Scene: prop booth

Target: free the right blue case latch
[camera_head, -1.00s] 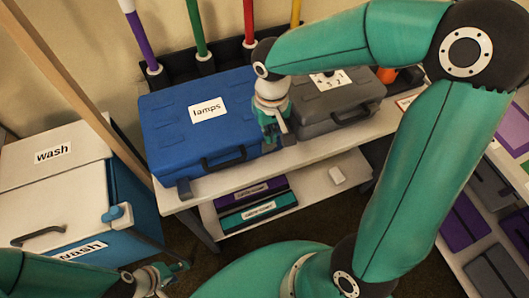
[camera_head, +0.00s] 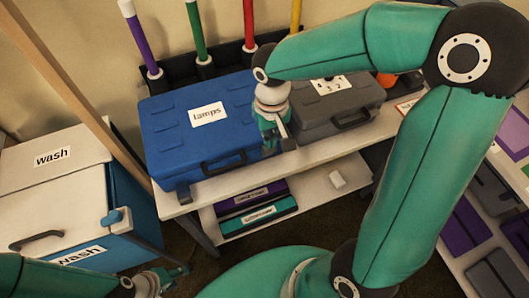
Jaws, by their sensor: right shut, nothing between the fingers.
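The blue case (camera_head: 170,135), labelled "lamps", lies closed on the white shelf top, with a dark handle (camera_head: 223,162) on its front. Its left latch (camera_head: 183,192) shows at the front left corner and sticks down below the lid edge. The right latch is hidden behind my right gripper. My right gripper (camera_head: 274,141) is shut and empty at the case's front right corner, pointing down; whether it touches the latch I cannot tell. My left gripper (camera_head: 178,279) is low at the bottom edge, apart from the case, with its fingers spread.
A grey case (camera_head: 335,106) stands close on the right of the blue case. A white and blue "wash" bin (camera_head: 45,190) stands at left, beside a wooden post (camera_head: 75,80). Purple and teal boxes (camera_head: 258,216) lie on the lower shelf. Coloured poles stand behind.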

